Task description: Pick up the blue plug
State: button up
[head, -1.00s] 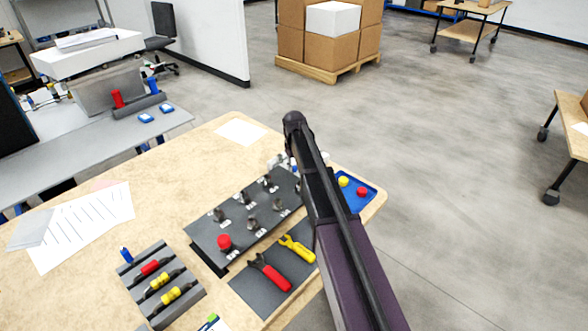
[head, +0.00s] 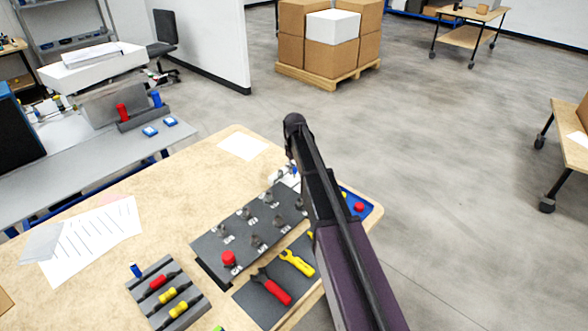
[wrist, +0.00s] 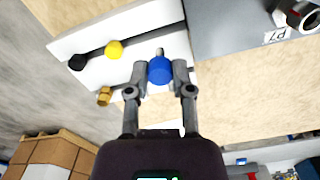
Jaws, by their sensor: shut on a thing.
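The blue plug (wrist: 160,70) shows in the wrist view as a round blue head with a short metal part behind it. My gripper (wrist: 160,78) is shut on it, one finger on each side. A white block (wrist: 100,68) lies right behind it, with a yellow plug (wrist: 114,50), a black plug (wrist: 77,62) and a brass-coloured piece (wrist: 104,96). I cannot tell whether the blue plug still touches the block. In the head view my arm hides the gripper and part of the white block (head: 285,177).
A dark panel with several fittings (head: 240,243) and a red knob (head: 229,258) lies beside my arm. Red-handled (head: 275,290) and yellow tools (head: 297,263) lie in front. A grey rack (head: 150,300) holds coloured pieces. A blue tray (head: 370,217) sits right of my arm.

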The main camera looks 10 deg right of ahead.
aim_at(295, 168)
jog(key=shift+r+p, duration=1.2)
jog(key=shift+r, duration=0.4)
jog(key=shift+d, duration=0.1)
